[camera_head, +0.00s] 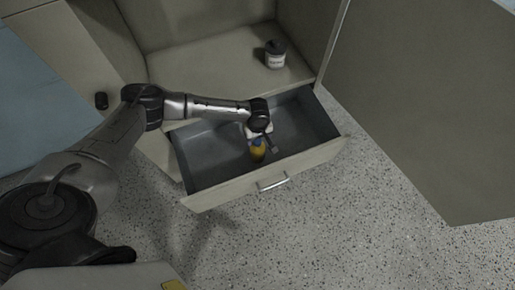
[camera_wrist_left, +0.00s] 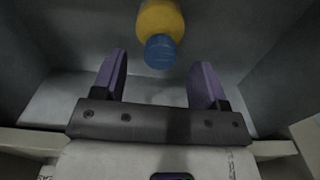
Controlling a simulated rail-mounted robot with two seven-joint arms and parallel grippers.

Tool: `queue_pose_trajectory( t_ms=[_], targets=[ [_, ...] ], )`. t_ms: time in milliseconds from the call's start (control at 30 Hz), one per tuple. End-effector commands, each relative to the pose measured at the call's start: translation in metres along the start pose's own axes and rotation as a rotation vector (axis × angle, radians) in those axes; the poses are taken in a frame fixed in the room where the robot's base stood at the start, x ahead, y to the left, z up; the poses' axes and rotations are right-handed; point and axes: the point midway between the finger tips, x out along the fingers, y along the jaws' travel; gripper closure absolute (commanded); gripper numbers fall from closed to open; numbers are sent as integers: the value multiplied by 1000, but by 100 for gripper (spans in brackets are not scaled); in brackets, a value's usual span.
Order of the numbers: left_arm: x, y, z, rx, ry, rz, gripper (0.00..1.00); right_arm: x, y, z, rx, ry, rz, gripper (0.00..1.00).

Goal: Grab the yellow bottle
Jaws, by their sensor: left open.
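The yellow bottle (camera_head: 257,152) is inside the open drawer (camera_head: 211,159), just below my left gripper in the head view. In the left wrist view the bottle (camera_wrist_left: 160,20) shows at the top, its blue cap (camera_wrist_left: 160,51) pointing toward the gripper. My left gripper (camera_wrist_left: 155,78) is open, its two purple fingers apart. The cap lies between the lines of the fingers, at about the height of their tips in the picture; I see no contact. In the head view the left gripper (camera_head: 266,139) reaches down into the drawer. My right gripper is not in view.
A dark-lidded jar with a white label (camera_head: 275,59) stands on the cabinet shelf (camera_head: 222,62) behind the drawer. The drawer's front panel has a metal handle (camera_head: 272,183). A large grey panel (camera_head: 430,95) stands at the right. The speckled floor in front is clear.

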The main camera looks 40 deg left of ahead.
Motion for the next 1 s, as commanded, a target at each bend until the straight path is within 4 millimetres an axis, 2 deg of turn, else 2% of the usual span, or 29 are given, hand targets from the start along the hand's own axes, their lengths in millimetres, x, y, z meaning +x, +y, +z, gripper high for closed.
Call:
queue_pose_trajectory(
  t_ms=[33,300,700,1000],
  targets=[
    [13,0,-1,0,2,-2,33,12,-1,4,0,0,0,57],
    [39,-1,-2,0,1,-2,33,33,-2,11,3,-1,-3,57],
    [43,-1,-2,0,0,-1,33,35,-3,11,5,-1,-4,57],
    [43,-1,-2,0,0,-1,62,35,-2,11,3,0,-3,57]
  ],
)
